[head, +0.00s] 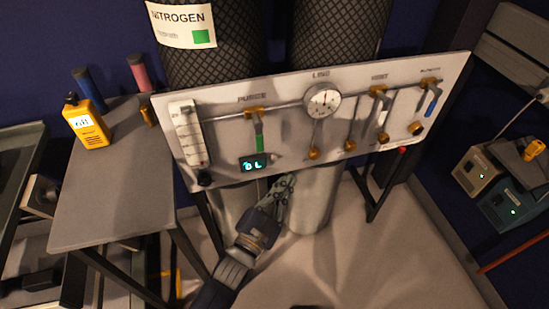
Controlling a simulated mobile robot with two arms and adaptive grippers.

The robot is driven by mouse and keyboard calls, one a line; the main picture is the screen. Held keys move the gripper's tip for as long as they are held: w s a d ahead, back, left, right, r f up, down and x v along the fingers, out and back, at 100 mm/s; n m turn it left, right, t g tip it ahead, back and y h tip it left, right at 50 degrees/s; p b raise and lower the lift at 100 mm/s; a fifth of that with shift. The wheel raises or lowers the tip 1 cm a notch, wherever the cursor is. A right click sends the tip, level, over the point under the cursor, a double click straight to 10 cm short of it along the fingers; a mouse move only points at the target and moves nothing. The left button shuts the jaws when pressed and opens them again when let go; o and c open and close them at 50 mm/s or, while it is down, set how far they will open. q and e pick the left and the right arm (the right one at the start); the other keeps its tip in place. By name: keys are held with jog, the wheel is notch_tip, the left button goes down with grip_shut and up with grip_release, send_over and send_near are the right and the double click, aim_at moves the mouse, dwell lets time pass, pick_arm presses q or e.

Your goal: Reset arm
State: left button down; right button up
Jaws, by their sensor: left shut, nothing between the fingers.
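My left arm comes in from the bottom of the head view, and its gripper (284,186) points up at the lower edge of the white gas panel (225,172). The fingers are together with nothing between them. They show just below the panel's edge, in front of a pale cylinder; I cannot tell whether they touch anything. On the panel are a green-handled purge valve (259,136), a round gauge (323,101), a lit display (253,163) and a blue-handled valve (432,104) at the right. My right gripper is not in view.
Two tall cylinders in dark mesh (340,45) stand behind the panel, one labelled nitrogen (181,20). A grey side table (95,208) at the left holds a yellow meter (86,125). Boxes (510,203) stand at the right. The floor (400,255) at lower right is clear.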

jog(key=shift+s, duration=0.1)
